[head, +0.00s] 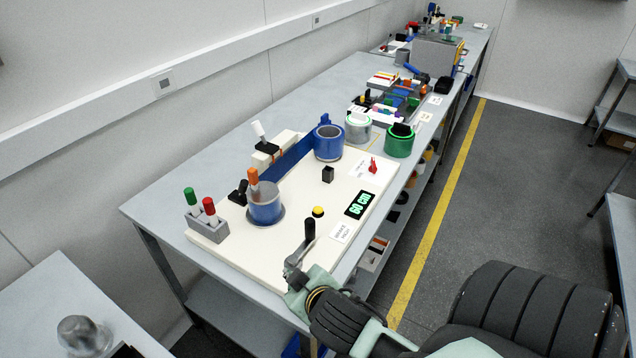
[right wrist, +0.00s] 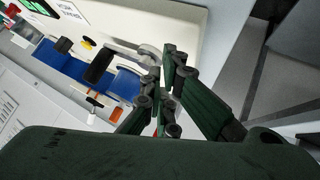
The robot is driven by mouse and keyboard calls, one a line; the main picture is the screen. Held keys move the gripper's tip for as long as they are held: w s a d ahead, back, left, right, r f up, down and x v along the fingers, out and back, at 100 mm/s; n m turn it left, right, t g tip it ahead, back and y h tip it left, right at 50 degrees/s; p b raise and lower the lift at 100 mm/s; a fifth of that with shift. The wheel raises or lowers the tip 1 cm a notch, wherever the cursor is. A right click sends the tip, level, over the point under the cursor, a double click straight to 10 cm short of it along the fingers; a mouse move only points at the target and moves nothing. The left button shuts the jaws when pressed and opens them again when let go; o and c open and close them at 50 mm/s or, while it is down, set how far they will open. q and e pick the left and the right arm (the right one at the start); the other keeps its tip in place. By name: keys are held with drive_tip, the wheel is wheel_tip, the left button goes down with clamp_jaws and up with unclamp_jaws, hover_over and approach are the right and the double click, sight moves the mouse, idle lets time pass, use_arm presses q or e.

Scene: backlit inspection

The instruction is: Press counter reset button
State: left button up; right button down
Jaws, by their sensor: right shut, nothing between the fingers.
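A yellow push button (head: 318,211) on a dark base sits on the cream board, left of a black counter display (head: 359,204) with green digits that seem to read 60 cm. The button (right wrist: 87,43) and part of the display (right wrist: 36,6) also show in the right wrist view. My right gripper (head: 294,270) is at the board's near edge, beside a metal crank with a black grip (head: 309,229). In the right wrist view its fingers (right wrist: 168,76) are shut and empty, close to the crank arm; contact cannot be told. My left gripper is out of view.
Red and green-topped pegs stand at left. Blue and green rolls stand behind. The crank grip rises between gripper and button.

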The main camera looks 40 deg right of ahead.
drive_tip(key=w+r+n+t, duration=0.5)
drive_tip(key=w+r+t, duration=0.3)
drive_tip(key=w+r, duration=0.55)
drive_tip(key=w+a+r+n+y, duration=0.4)
drive_tip(key=a+r+n+y, duration=0.15)
drive_tip(key=n+y, duration=0.8)
drive_tip(key=w+d+f+n+g+h, duration=0.2)
drive_tip(key=d+f+n+g+h, duration=0.4)
drive_tip(key=d+f, duration=0.4)
drive_tip(key=s+d+g+h, duration=0.2)
drive_tip(key=d+g+h, duration=0.2)
drive_tip(key=d, duration=1.4)
drive_tip(key=shift+r+m+h, duration=0.3)
drive_tip(key=shift+m+h, duration=0.15)
drive_tip(key=shift+h, duration=0.2)
